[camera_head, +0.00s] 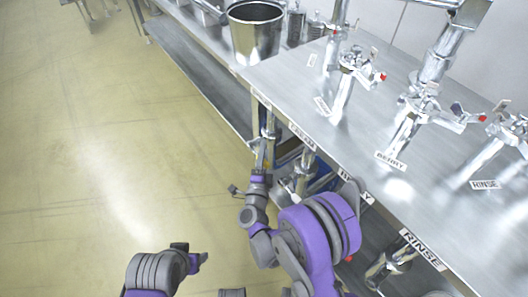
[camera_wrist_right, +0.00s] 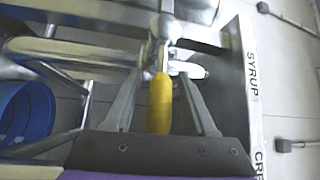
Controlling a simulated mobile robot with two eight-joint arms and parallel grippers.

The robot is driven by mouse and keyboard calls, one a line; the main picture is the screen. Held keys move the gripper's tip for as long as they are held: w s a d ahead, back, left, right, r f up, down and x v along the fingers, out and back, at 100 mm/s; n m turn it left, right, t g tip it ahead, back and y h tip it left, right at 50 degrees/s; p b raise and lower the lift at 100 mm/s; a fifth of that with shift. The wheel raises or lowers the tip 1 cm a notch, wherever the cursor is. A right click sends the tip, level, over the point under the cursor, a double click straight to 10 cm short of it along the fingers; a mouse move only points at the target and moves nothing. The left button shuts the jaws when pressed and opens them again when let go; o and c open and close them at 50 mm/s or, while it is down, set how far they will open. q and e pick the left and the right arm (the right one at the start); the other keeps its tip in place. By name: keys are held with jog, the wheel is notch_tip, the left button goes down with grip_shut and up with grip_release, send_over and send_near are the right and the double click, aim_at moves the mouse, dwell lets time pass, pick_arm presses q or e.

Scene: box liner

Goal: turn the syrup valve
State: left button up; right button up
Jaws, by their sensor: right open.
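The syrup valve's yellow handle (camera_wrist_right: 160,103) lies between the two fingers of my right gripper (camera_wrist_right: 159,76) in the right wrist view. The fingers are apart, with a visible gap on each side of the handle. The handle joins a silver ball-shaped valve fitting (camera_wrist_right: 165,27). The SYRUP label (camera_wrist_right: 252,72) is on the counter edge to the right. In the head view, my right gripper (camera_head: 264,146) reaches up to the front edge of the counter, and the handle is hard to make out there.
The steel counter (camera_head: 295,88) carries several taps and a steel pot (camera_head: 255,40). A lower shelf (camera_head: 195,65) runs under it. Pipes and a blue bucket (camera_wrist_right: 25,112) are near my right gripper. The yellowish floor (camera_head: 90,140) at the left is clear.

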grip_shut()
dwell(1.3)
